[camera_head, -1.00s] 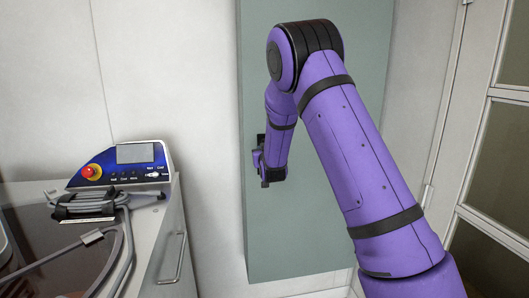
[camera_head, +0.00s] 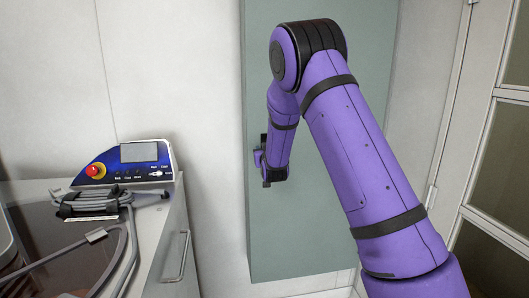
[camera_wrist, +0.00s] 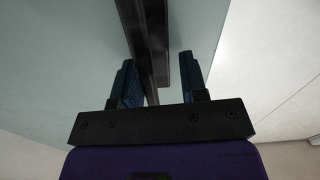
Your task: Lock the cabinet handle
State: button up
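The grey-green cabinet (camera_head: 300,235) stands against the white wall in the head view, partly hidden behind my arm. Its long dark handle (camera_wrist: 148,30) comes down from the top of the wrist view and reaches between my fingers. My gripper (camera_wrist: 157,62) is open, with one finger on each side of the handle. A gap shows between the handle and the right finger; contact at the left finger cannot be told. In the head view my gripper (camera_head: 265,168) is at the cabinet front, small and dark, and the handle there is mostly hidden.
A counter (camera_head: 152,235) at the left carries a blue control box (camera_head: 130,163) with a red knob and a coiled grey cable (camera_head: 92,205). A metal pull (camera_head: 180,257) juts from its side. A panelled door (camera_head: 490,170) stands at the right.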

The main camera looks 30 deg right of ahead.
jog(key=v, duration=1)
jog(key=shift+s, duration=0.4)
jog(key=shift+a+r, duration=0.1)
jog(key=shift+r, duration=0.05)
jog(key=s+a+r+g+y, duration=0.2)
jog(key=s+r+g, duration=0.15)
jog(key=s, duration=0.55)
jog(key=s+a+r+n+g+y, duration=0.1)
jog(key=s+a+r+g+y, duration=0.15)
jog(key=s+r, duration=0.45)
jog(key=s+a+r+g+y, duration=0.1)
jog(key=s+a+r+g, duration=0.15)
jog(key=s, duration=0.85)
jog(key=s+n+g, duration=0.1)
jog(key=s+g, duration=0.2)
jog(key=s, duration=1.2)
jog(key=shift+a+f, duration=0.25)
jog(key=shift+a, duration=0.15)
jog(key=shift+g+h, duration=0.25)
